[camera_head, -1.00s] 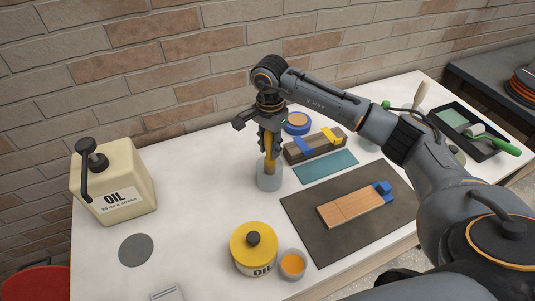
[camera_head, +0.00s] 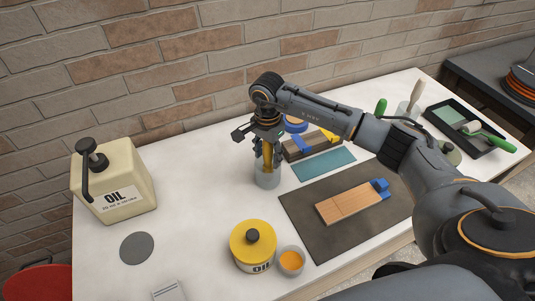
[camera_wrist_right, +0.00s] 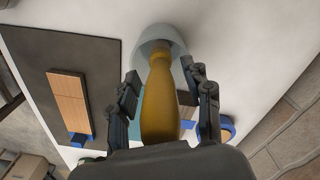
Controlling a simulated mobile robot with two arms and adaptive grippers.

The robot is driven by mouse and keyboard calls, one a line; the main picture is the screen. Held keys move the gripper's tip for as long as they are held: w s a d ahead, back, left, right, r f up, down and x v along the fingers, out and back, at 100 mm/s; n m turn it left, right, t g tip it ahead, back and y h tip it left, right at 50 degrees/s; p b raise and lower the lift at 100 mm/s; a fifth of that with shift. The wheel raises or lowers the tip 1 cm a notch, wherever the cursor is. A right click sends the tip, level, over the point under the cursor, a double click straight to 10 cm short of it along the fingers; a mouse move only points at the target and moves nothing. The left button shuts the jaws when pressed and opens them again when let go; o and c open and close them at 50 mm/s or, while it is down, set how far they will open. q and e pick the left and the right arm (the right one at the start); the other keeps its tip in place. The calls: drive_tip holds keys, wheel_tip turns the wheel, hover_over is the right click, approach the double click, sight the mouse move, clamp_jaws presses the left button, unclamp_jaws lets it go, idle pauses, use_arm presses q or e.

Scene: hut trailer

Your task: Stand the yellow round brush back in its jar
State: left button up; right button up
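The yellow round brush (camera_head: 268,158) stands nearly upright with its lower end inside a clear glass jar (camera_head: 267,180) on the white table. In the right wrist view its yellow handle (camera_wrist_right: 160,100) runs down into the round jar (camera_wrist_right: 150,48). My right gripper (camera_head: 268,160) is above the jar, around the handle. Its fingers (camera_wrist_right: 165,95) are on both sides of the handle, with visible gaps, so it looks open. The bristles are hidden in the jar. My left gripper is not in view.
Behind the jar are a blue tape roll (camera_head: 296,125) and a dark block with clamps (camera_head: 305,147). A dark mat (camera_head: 300,205) with a wooden board (camera_head: 345,205) lies at right. A yellow-lidded tin (camera_head: 253,245) and oil can (camera_head: 115,180) stand in front and at left.

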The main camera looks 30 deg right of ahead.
drive_tip(key=shift+r, duration=0.15)
wheel_tip(320, 180, up, 11)
drive_tip(key=b, duration=0.4)
drive_tip(key=shift+r, duration=0.5)
